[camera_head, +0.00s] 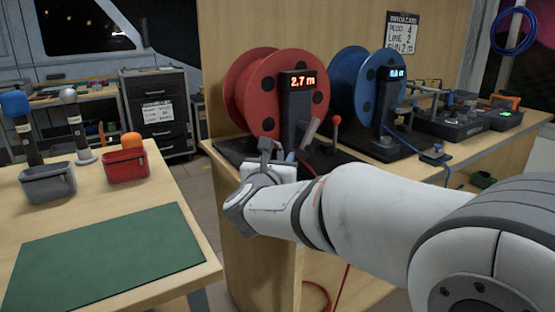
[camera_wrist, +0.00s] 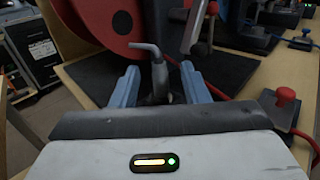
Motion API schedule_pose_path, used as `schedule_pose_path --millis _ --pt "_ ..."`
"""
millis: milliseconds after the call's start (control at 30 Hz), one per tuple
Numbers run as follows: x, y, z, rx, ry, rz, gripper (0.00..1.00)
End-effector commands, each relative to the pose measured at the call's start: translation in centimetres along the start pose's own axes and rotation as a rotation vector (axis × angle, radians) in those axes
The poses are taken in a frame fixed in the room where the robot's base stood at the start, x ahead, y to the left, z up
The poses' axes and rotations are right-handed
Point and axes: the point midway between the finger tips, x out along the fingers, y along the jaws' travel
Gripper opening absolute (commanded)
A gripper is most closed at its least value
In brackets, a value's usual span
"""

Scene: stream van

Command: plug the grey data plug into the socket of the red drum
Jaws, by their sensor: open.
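The red drum (camera_head: 262,92) stands on a dark base on the wooden bench, beside a black post whose display reads 2.7 m. It also shows at the top of the wrist view (camera_wrist: 98,18). My gripper (camera_wrist: 160,78) is open at the drum's base, its two blue fingers apart. A dark grey upright piece with a bent top (camera_wrist: 157,68) stands between the fingers, with gaps visible on both sides. I cannot tell whether it is the grey data plug. The drum's socket is not clearly seen. In the head view my arm hides part of the bench front.
A blue drum (camera_head: 357,85) stands to the right. A red-knobbed lever (camera_head: 335,132) rises near my gripper. A red-topped block (camera_wrist: 285,103) with red cable sits at the right. A side table holds a green mat (camera_head: 105,255), a grey bin (camera_head: 48,185) and a red bin (camera_head: 126,167).

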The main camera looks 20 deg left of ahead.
Motion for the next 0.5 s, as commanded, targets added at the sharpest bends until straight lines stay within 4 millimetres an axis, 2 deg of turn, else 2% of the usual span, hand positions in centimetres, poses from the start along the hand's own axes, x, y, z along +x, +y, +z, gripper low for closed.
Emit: schedule_pose_path --millis 267,500 --pt "-0.5 0.0 0.0 0.0 0.0 0.001 0.41" --pt "-4.2 0.1 0.1 0.0 0.001 0.003 0.41"
